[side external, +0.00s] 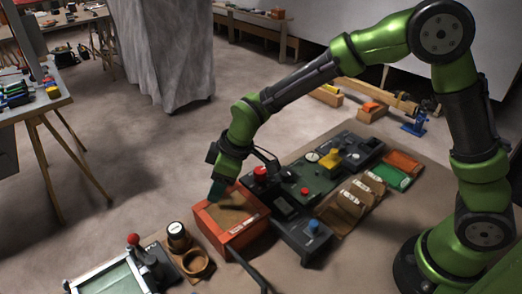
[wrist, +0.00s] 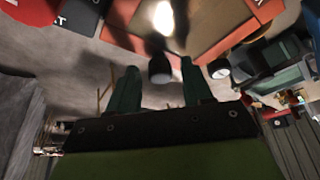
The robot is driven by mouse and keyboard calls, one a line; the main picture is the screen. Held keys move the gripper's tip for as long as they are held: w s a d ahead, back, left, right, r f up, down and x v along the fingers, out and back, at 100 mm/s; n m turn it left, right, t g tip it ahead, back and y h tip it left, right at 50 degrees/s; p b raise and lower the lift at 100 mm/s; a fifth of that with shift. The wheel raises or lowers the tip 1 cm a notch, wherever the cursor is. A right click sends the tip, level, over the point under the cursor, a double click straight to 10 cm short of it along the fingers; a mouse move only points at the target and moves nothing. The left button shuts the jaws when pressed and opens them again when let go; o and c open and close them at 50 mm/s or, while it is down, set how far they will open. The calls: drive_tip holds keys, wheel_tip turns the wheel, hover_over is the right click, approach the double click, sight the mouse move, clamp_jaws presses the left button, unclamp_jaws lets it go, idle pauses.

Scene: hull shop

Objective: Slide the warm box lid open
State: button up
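The warm box is an orange-red box (side external: 235,237) with a brown top panel (side external: 231,214), on the bench in the middle of the side view. Its orange edge and brown panel show at the top of the wrist view (wrist: 226,42). My gripper (side external: 216,192) points down at the box's far left corner, very close to the top; I cannot tell whether it touches. In the wrist view its two green fingers (wrist: 159,70) stand apart. A dark round knob-like piece (wrist: 160,67) shows between them; whether it belongs to the lid is unclear.
A dark control panel (side external: 300,195) with red, yellow and blue knobs stands right of the box. A black handle or cable (side external: 250,270) lies in front.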

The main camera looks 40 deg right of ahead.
clamp_jaws()
drive_tip(key=shift+s, duration=0.15)
approach(243, 225)
drive_tip(key=x, duration=0.5)
drive_tip(key=shift+a+f, duration=0.15)
drive_tip(key=shift+f, duration=0.05)
drive_tip(key=shift+o, duration=0.6)
unclamp_jaws()
drive_tip(key=shift+r, duration=0.15)
